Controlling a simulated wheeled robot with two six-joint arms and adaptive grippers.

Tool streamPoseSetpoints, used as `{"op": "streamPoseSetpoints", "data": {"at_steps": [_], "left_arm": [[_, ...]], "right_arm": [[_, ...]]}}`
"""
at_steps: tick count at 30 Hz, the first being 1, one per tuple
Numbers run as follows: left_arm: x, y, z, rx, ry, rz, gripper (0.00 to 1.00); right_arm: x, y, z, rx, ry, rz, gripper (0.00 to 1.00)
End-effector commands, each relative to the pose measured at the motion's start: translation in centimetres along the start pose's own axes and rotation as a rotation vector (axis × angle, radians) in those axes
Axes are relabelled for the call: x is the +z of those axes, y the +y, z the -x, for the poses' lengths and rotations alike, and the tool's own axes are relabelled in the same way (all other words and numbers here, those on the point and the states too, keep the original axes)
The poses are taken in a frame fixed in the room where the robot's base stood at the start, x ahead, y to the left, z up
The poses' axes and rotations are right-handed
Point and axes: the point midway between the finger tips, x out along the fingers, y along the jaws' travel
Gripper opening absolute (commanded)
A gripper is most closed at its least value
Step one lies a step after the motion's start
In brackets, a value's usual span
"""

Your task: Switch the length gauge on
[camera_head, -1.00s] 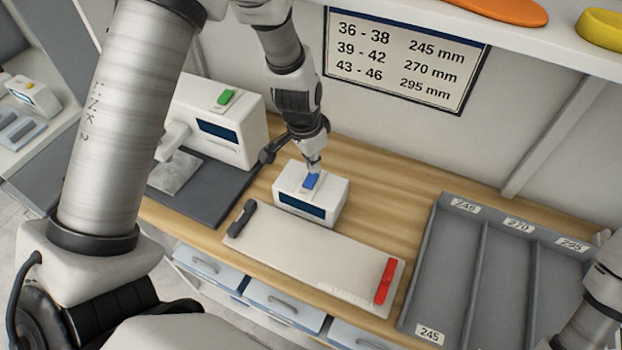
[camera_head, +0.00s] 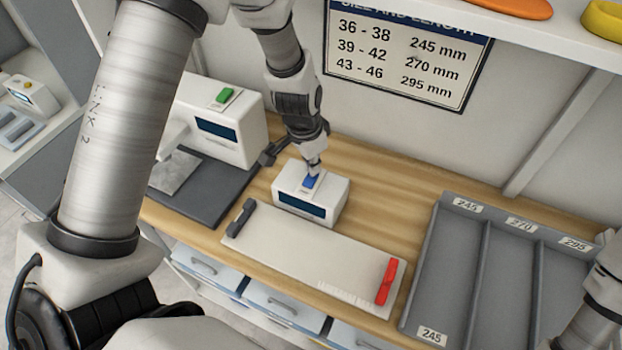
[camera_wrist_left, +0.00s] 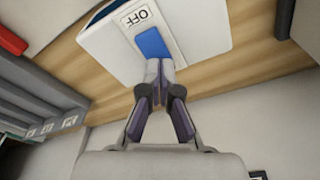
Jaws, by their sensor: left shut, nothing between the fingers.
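The length gauge is a white box (camera_head: 335,188) with a dark display (camera_head: 301,203) and a blue rocker switch (camera_head: 308,183) on top. A pale measuring board (camera_head: 305,252) with a red piece (camera_head: 386,281) lies in front of it. My left gripper (camera_head: 313,173) is shut and empty, its fingertips right at the blue switch. In the left wrist view the closed fingertips (camera_wrist_left: 159,72) are at the near end of the blue switch (camera_wrist_left: 152,43), and an OFF label (camera_wrist_left: 140,14) shows beyond it. Contact is hard to tell. The display shows no readable text.
A larger white machine (camera_head: 243,121) with a green switch (camera_head: 227,95) stands to the left. A grey compartment tray (camera_head: 427,255) labelled 245, 270 and 295 is on the right. A size chart (camera_head: 400,55) hangs behind. Bare wooden bench (camera_head: 390,190) lies between gauge and tray.

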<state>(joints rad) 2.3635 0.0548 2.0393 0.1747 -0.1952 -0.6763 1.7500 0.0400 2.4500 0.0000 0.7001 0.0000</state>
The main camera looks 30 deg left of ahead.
Motion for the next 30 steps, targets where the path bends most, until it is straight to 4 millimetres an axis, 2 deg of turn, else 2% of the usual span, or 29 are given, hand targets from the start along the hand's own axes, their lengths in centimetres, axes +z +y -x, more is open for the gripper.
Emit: {"op": "streamPoseSetpoints", "data": {"at_steps": [17,30], "left_arm": [[0.1,0.0,-0.8,0.001,-0.001,0.0,0.0],[-0.5,0.0,3.1,0.0,0.0,-0.001,0.0]], "right_arm": [[0.0,0.0,-0.7,0.0,0.0,0.0,0.4],[0.0,0.0,2.6,0.0,0.0,0.0,0.4]]}}
